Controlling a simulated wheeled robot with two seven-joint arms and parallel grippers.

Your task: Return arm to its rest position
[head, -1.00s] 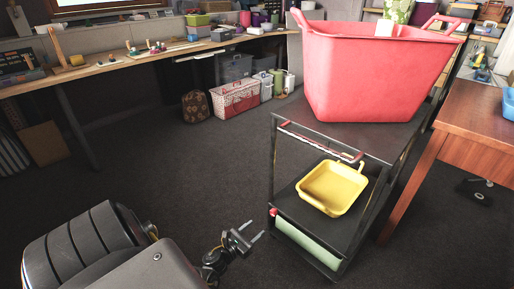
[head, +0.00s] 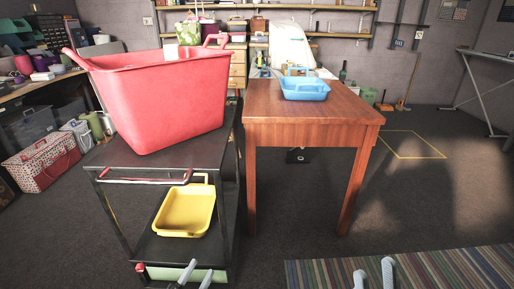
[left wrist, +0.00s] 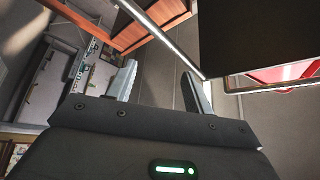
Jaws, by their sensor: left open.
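My left gripper (head: 197,274) shows only as two grey fingertips at the bottom edge of the head view, just in front of the black cart. In the left wrist view its two fingers (left wrist: 160,85) stand apart with nothing between them. My right gripper (head: 373,272) shows as two grey fingertips at the bottom edge, over the striped rug, with an empty gap between them. The arms behind both grippers are out of the head view.
A black cart (head: 176,247) carries a large red basket (head: 160,105) on top and a yellow tray (head: 186,211) on its lower shelf. A wooden table (head: 310,128) holds a blue basket (head: 305,90). A striped rug (head: 440,272) lies at lower right; floor beyond is clear.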

